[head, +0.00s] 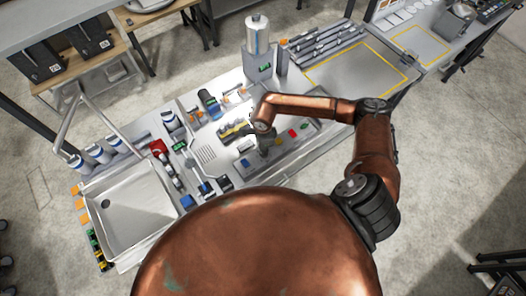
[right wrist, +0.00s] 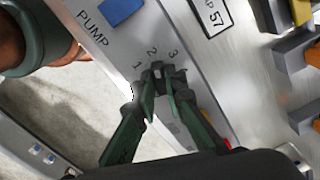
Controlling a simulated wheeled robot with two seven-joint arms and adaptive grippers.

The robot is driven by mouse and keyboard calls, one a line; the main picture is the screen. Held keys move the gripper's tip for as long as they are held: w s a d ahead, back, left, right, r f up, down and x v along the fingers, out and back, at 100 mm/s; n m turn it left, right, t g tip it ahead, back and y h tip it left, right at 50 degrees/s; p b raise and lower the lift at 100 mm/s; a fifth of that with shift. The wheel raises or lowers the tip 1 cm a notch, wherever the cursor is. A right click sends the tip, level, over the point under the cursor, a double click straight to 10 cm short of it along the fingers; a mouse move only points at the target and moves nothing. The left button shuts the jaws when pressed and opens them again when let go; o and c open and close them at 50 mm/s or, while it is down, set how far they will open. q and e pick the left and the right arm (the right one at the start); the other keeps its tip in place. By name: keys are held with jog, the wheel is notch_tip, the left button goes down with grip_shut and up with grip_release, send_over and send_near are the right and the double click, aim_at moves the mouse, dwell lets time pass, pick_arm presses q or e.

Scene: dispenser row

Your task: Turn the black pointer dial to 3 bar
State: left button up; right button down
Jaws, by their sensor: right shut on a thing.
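The black dial (right wrist: 157,66) sits on a grey panel marked PUMP, below the printed numbers 1, 2 and 3 in the right wrist view. Its upper tip shows just under the 2. The fingers hide most of it, so its exact pointing is hard to tell. My right gripper (right wrist: 161,88) has its two green fingers closed around the dial. In the head view my right gripper (head: 265,150) reaches down onto the console, and the dial is hidden there. My left gripper is not in view.
A blue block (right wrist: 121,12) and a framed label (right wrist: 211,16) ending in 57 are on the panel near the dial. Yellow and orange parts stand at the right. In the head view, a sink (head: 133,214) lies left and a white cylinder (head: 257,35) stands behind.

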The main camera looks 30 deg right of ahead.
jog(key=m+b, duration=0.3)
jog(key=m, duration=0.1)
jog(key=shift+f+m+b, duration=0.15)
jog(key=shift+m+b, duration=1.4)
jog(key=shift+m, duration=0.95)
jog(key=shift+r, duration=0.2)
jog(key=c, duration=2)
grip_release()
notch_tip(320, 180, up, 12)
jog(key=shift+f, duration=0.1)
